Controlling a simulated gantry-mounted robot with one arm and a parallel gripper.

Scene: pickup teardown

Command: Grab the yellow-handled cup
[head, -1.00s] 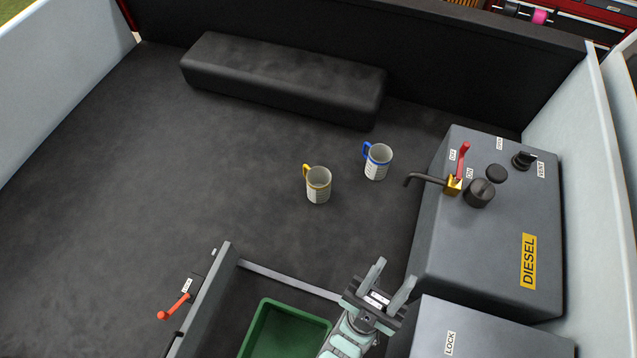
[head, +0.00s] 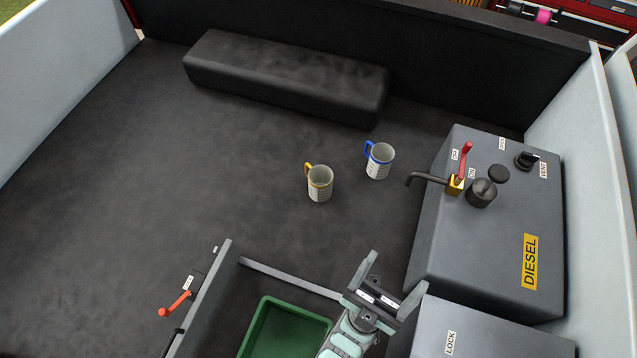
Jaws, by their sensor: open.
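The yellow-handled cup (head: 320,186) stands upright on the dark truck bed floor, near the middle of the head view. My gripper (head: 394,272) is at the bottom, below and to the right of both cups. Its two fingers are spread apart with nothing between them.
A grey DIESEL tank (head: 490,240) with a spout and red lever stands to the right of the cups. A LOCK box (head: 490,335) is close to my gripper's right. A green bin (head: 262,318) sits inside an open compartment. A long black block (head: 280,80) lies behind. The floor left is clear.

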